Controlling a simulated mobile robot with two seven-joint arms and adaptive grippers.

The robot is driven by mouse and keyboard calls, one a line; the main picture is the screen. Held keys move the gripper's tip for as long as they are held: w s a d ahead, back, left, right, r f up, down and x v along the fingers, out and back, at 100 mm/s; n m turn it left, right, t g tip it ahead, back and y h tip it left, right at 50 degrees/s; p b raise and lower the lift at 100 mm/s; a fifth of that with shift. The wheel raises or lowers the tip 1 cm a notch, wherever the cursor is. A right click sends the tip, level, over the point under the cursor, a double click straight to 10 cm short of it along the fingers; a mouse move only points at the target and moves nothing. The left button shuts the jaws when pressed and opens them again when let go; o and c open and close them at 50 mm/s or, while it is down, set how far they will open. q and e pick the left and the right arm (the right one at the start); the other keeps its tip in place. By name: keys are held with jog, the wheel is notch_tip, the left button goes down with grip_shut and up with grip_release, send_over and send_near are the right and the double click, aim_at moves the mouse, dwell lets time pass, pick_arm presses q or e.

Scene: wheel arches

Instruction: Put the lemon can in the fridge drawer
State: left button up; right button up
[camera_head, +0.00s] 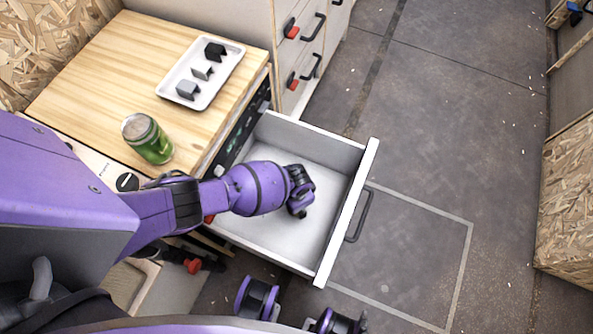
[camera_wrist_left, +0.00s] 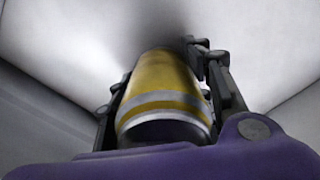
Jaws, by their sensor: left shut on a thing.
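My left gripper (camera_head: 301,196) is down inside the open white drawer (camera_head: 338,151), over its floor. In the left wrist view my left gripper (camera_wrist_left: 158,98) has one finger on each side of the yellow lemon can (camera_wrist_left: 166,88) and is shut on it. The can has a grey band and a dark end toward the camera. Its far end is close to the pale drawer floor (camera_wrist_left: 95,30); I cannot tell whether it touches. In the head view the gripper and arm hide the can. My right gripper is not in view.
A green can (camera_head: 148,140) stands on the wooden counter (camera_head: 95,90) behind my left arm. A white tray (camera_head: 215,84) with dark and grey brackets lies farther back. The drawer is otherwise empty, its handle (camera_head: 358,217) facing right. Open floor (camera_head: 450,130) lies to the right.

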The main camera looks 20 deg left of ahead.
pick_arm(q)
jog(key=shift+f, duration=0.15)
jog(key=o, duration=1.2)
jog(key=shift+f, duration=0.1)
jog(key=shift+c, duration=0.2)
jog(key=o, duration=0.4)
jog(key=shift+o, duration=0.2)
notch_tip(320, 180, up, 11)
jog(key=p, duration=0.4)
jog(key=shift+w+p, duration=0.1)
jog(key=shift+p, duration=0.25)
jog(key=shift+r, duration=0.75)
